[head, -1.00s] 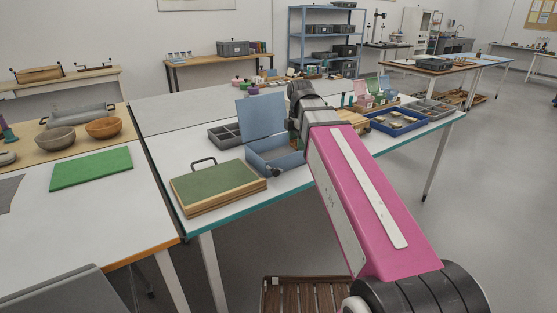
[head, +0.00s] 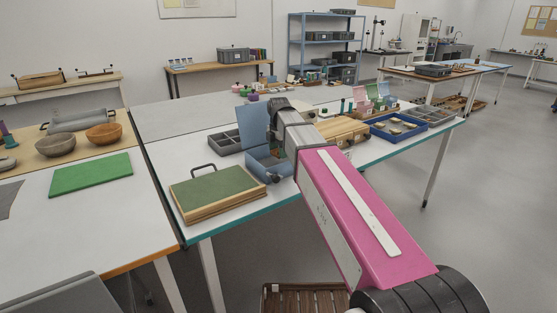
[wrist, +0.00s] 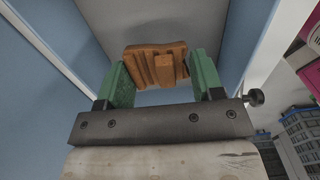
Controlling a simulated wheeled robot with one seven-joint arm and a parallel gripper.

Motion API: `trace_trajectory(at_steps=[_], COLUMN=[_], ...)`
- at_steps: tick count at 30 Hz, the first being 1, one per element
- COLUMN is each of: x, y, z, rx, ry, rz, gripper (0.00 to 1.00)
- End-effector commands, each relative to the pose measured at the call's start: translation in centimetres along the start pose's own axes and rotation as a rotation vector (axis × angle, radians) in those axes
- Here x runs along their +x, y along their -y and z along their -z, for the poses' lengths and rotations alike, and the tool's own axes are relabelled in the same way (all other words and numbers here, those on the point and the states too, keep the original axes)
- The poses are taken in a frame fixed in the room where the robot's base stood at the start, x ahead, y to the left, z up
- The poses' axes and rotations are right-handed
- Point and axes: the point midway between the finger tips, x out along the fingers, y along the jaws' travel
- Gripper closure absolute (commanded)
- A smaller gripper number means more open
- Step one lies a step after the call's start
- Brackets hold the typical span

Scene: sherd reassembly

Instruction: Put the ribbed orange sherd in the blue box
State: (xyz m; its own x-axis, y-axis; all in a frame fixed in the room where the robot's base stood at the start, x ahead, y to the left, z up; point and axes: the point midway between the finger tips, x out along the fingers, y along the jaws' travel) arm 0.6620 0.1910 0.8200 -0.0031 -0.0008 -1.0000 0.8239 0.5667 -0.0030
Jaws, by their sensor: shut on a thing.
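The ribbed orange sherd (wrist: 155,66) is held between the two green fingers of my gripper (wrist: 161,74) in the wrist view. Blue walls (wrist: 248,40) flank it there, with a grey surface behind it. In the head view, the blue box (head: 287,166) stands open on the table with its lid (head: 250,120) raised. My gripper (head: 274,176) is at the box, pointing down. The sherd is hidden in the head view, and how far it is above the box floor cannot be told.
A green-topped wooden case (head: 215,193) stands left of the box at the table's front edge. A grey divided tray (head: 226,141) is behind it. A wooden case (head: 343,131) and a blue tray (head: 400,127) with pieces lie to the right.

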Motion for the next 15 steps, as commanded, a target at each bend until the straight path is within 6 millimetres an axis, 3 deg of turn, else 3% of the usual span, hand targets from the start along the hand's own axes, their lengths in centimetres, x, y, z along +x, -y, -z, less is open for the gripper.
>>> trace_trajectory(at_steps=[15], x=[4.2], y=[-0.1], z=[0.0], rx=[0.001], ry=[0.0], rz=[0.0], gripper=[0.63])
